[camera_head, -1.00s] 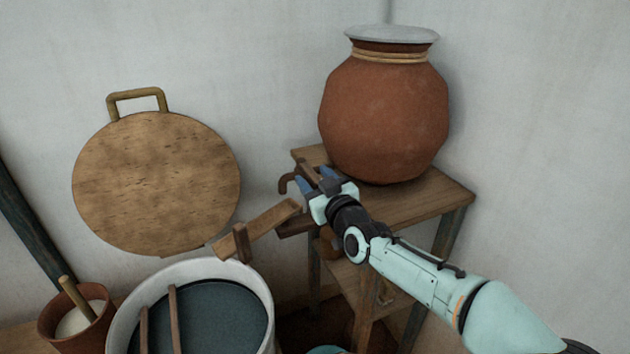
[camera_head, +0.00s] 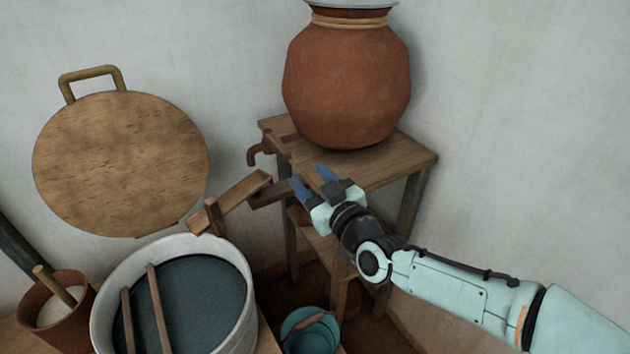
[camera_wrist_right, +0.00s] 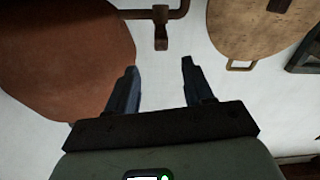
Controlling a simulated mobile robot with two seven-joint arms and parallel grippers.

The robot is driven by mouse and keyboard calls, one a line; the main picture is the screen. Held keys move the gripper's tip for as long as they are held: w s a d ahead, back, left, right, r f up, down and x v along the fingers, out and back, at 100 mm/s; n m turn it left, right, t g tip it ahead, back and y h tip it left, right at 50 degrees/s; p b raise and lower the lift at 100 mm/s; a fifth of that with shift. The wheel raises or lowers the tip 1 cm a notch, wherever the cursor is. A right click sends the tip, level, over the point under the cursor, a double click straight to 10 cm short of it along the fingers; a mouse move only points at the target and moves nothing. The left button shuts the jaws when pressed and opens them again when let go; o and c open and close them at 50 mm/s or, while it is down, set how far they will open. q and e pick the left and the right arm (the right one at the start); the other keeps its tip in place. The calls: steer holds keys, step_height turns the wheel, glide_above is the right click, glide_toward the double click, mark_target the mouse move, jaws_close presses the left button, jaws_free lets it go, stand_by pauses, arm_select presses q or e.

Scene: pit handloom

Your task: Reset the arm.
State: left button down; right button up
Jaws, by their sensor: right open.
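My right gripper (camera_head: 313,183) is open and empty, in front of the wooden stand (camera_head: 395,165) and below the large clay pot (camera_head: 347,85). Its two blue fingers point up and to the left, apart from each other. In the right wrist view the open fingers (camera_wrist_right: 155,85) have nothing between them; the clay pot (camera_wrist_right: 65,55) is at the left and a brown hooked piece (camera_wrist_right: 160,25) lies beyond the fingertips. My right arm comes in from the lower right. My left gripper is not in view.
A round wooden lid (camera_head: 120,160) leans on the wall at left. A white tub (camera_head: 240,275) of dark liquid stands below it, with a wooden trough (camera_head: 235,200) above its rim. A terracotta cup (camera_head: 78,320) is at lower left, a teal bucket (camera_head: 310,335) at lower middle. Wall space at right is clear.

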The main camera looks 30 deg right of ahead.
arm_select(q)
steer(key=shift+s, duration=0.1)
arm_select(e)
steer(key=shift+s, duration=0.45)
